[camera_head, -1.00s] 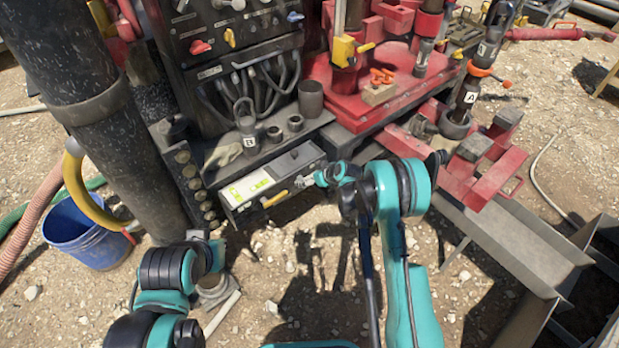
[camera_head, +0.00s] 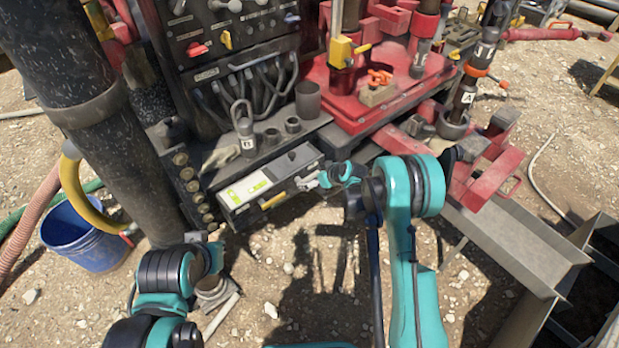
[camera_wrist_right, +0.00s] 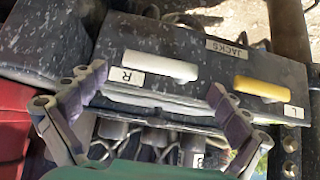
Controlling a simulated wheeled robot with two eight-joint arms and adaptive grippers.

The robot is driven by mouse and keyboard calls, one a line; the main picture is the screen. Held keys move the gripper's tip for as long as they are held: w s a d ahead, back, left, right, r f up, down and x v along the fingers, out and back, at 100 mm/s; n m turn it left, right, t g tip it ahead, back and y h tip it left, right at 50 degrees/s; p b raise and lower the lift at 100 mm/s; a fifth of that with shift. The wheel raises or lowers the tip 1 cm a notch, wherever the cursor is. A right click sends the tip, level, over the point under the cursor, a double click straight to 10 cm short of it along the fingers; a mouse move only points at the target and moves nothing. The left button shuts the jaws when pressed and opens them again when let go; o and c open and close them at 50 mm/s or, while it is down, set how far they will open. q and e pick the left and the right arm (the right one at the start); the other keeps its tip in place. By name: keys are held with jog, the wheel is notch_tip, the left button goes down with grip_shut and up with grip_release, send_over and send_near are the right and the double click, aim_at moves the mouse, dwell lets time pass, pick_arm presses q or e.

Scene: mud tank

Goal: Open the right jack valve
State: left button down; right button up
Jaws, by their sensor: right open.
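The right jack valve has a white handle (camera_wrist_right: 160,66) labelled R on a dark panel marked JACKS in the right wrist view. My right gripper (camera_wrist_right: 159,82) is open, with one finger on each side of this handle and no contact visible. In the head view the right gripper (camera_head: 315,182) is at the right end of the control box (camera_head: 248,188), by the small white handle (camera_head: 304,184). The left jack valve's yellow handle (camera_wrist_right: 261,87) is labelled L and also shows in the head view (camera_head: 273,201). My left gripper is not seen; only left arm links show.
Above the box is a shelf with a grey cup (camera_head: 308,100) and hoses. A red platform (camera_head: 395,95) stands behind the right arm. A blue bucket (camera_head: 88,240) and a thick dark pipe (camera_head: 105,130) are at left. Gravel in front is mostly clear.

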jog(key=v, duration=0.8)
jog(key=s+d+r+m+h, duration=0.2)
jog(key=s+d+r+m, duration=0.1)
jog(key=s+r, duration=1.05)
jog(key=s+d+r+m+h, duration=0.1)
jog(key=s+d+m, duration=0.1)
jog(key=s, duration=0.7)
jog(key=s+d+r+m+h, duration=0.2)
jog(key=s+d, duration=0.1)
jog(key=s, duration=0.7)
jog(key=shift+s, duration=0.3)
